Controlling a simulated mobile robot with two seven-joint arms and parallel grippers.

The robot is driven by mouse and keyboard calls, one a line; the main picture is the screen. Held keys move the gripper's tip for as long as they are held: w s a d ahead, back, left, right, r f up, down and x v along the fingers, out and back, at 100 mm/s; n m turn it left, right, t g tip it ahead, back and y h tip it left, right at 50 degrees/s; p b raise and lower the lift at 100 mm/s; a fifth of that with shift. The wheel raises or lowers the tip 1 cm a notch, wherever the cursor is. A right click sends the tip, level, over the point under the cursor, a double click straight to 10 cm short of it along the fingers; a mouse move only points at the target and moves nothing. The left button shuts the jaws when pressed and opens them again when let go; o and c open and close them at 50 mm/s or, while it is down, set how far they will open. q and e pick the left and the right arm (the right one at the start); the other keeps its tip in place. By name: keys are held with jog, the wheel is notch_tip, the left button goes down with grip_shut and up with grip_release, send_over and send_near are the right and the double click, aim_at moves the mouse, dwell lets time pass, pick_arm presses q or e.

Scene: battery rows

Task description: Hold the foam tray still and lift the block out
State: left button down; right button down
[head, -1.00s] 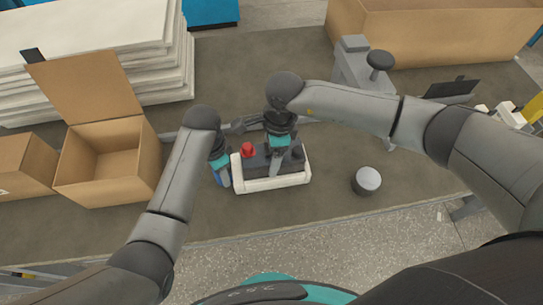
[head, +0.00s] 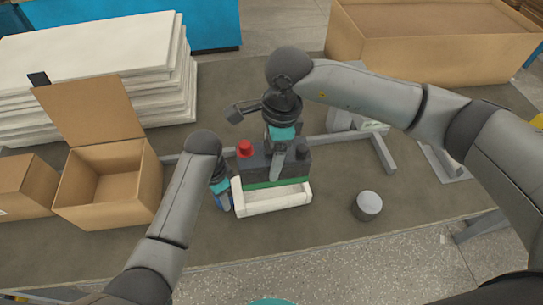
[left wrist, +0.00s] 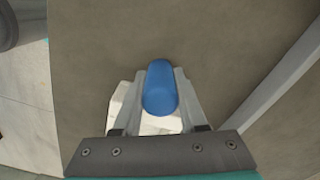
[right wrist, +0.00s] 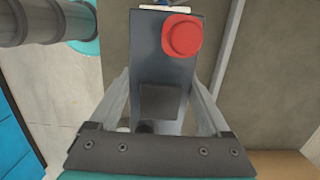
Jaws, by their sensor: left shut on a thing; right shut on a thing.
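The white foam tray (head: 272,206) stands on the table, its front wall and part of its inside showing. The dark grey block (head: 256,163) with a red cap (head: 245,148) and a green lower band is above the tray's back part. My right gripper (head: 275,168) is shut on the block from above; the right wrist view shows the block (right wrist: 150,60) between the fingers. My left gripper (head: 222,196) is at the tray's left end, shut on a blue cylinder (left wrist: 160,92). The tray (left wrist: 125,110) shows under the fingers there.
An open cardboard box (head: 110,190) stands left, with white sheets (head: 90,75) stacked behind. A grey can (head: 368,205) is right of the tray. A grey frame (head: 385,155) lies behind and right. A large carton (head: 440,40) stands at back right.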

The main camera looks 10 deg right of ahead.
jog(key=shift+w+a+r, duration=0.1)
jog(key=shift+w+r, duration=0.05)
jog(key=shift+r, duration=0.05)
pick_arm(q)
jog(key=shift+c, duration=1.9)
grip_release()
jog(key=shift+r, duration=0.15)
jog(key=r, duration=1)
jog(key=shift+w+r, duration=0.2)
jog(key=shift+r, duration=0.05)
jog(key=shift+s+r, duration=0.2)
jog(key=shift+r, duration=0.4)
